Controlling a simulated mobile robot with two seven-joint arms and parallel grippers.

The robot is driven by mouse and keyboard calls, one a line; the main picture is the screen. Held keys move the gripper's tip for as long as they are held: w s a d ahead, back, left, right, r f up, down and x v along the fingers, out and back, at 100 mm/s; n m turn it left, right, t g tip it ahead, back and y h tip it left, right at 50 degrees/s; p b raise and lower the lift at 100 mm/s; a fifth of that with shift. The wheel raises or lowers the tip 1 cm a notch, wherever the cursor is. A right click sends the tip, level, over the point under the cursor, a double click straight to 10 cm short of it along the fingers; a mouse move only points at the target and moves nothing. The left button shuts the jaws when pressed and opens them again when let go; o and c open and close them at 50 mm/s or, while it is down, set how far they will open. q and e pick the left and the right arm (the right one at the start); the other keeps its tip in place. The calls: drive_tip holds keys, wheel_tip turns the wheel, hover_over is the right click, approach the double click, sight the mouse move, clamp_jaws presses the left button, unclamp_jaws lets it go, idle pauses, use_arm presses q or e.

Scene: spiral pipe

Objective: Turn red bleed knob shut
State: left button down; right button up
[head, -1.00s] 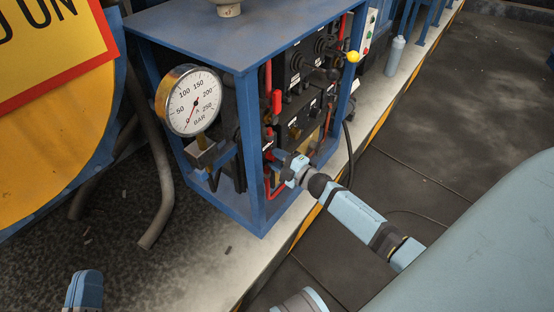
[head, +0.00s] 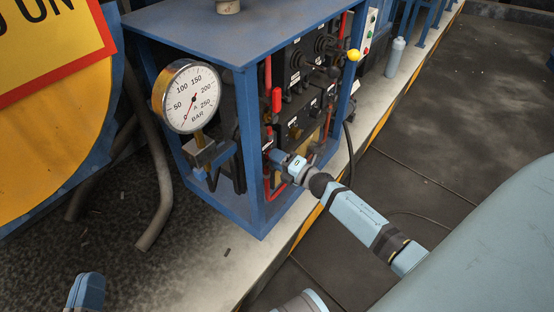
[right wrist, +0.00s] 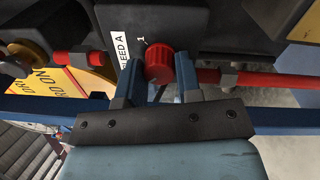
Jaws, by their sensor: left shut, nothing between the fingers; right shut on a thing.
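The red bleed knob (right wrist: 159,62) is a small ribbed cap under a dark block, next to a label ending "LEED A" and the number 1, in the right wrist view. My right gripper (right wrist: 158,76) has one finger on each side of it and is shut on it. In the head view my right gripper (head: 277,157) reaches into the blue frame's front opening, and the knob cannot be made out there. My left gripper (head: 87,288) is at the bottom left edge, away from the frame, shut and empty.
The blue frame (head: 190,28) holds a pressure gauge (head: 193,97), its needle near 0. A red pipe (right wrist: 255,77) runs beside the knob. The floor at right is open.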

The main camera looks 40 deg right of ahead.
use_arm(q)
drive_tip(key=shift+f, duration=0.1)
drive_tip(key=shift+s+f, duration=0.2)
use_arm(e)
drive_tip(key=o, duration=0.9)
use_arm(q)
drive_tip(key=shift+r, duration=0.1)
use_arm(e)
drive_tip(key=shift+o, duration=0.2)
drive_tip(key=shift+s, duration=0.15)
use_arm(q)
drive_tip(key=shift+t, duration=0.8)
wheel_tip(320, 180, up, 4)
drive_tip(key=p, duration=0.2)
drive_tip(key=shift+a+p, duration=0.15)
drive_tip(key=shift+p, duration=0.25)
use_arm(e)
drive_tip(key=v, duration=1.3)
drive_tip(key=shift+s, duration=0.3)
use_arm(q)
drive_tip(key=shift+r, duration=0.1)
drive_tip(key=shift+s+n, duration=0.1)
drive_tip(key=shift+n, duration=0.2)
use_arm(e)
drive_tip(key=shift+d, duration=0.1)
